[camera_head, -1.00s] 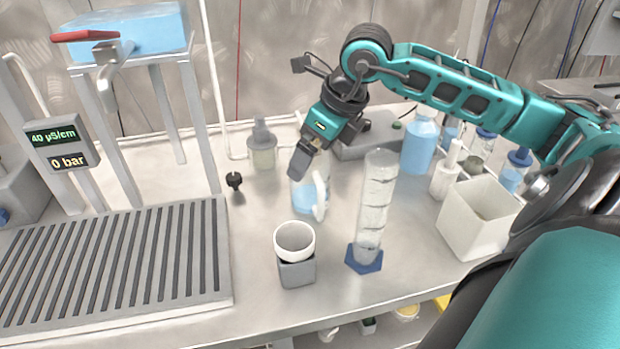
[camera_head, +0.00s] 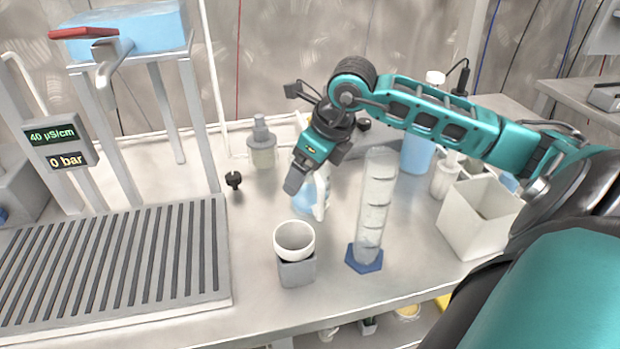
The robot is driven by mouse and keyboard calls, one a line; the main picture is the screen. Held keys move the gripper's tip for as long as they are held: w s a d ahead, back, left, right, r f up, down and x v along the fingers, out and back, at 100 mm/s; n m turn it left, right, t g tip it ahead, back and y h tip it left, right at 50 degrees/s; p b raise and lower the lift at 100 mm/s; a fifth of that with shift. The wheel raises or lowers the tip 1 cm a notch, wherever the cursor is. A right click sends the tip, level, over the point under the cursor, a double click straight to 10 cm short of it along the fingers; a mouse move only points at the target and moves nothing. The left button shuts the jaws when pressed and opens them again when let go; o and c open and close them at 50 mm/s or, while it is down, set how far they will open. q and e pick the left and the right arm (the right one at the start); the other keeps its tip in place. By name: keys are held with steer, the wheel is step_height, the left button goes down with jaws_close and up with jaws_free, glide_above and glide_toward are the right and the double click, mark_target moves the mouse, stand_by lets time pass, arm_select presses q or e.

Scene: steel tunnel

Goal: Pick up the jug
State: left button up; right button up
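The jug (camera_head: 303,202) is clear, with blue liquid low inside and a white handle on its right side. It stands upright on the bench, behind the white cup and left of the tall cylinder. My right gripper (camera_head: 293,182) reaches in from the right, pointing down and left at the top of the jug, and covers part of its rim. Its grey fingers overlap in this view, so the gap between them and any contact with the jug cannot be made out. My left gripper is out of view.
A tall measuring cylinder (camera_head: 375,205) with a blue base stands close right of the jug. A white cup (camera_head: 294,240) sits on a grey block in front. A white square container (camera_head: 480,218) stands right, a grey bottle (camera_head: 262,145) behind left, and a slotted drain (camera_head: 110,265) far left.

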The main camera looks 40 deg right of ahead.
steer(key=shift+c, duration=1.4)
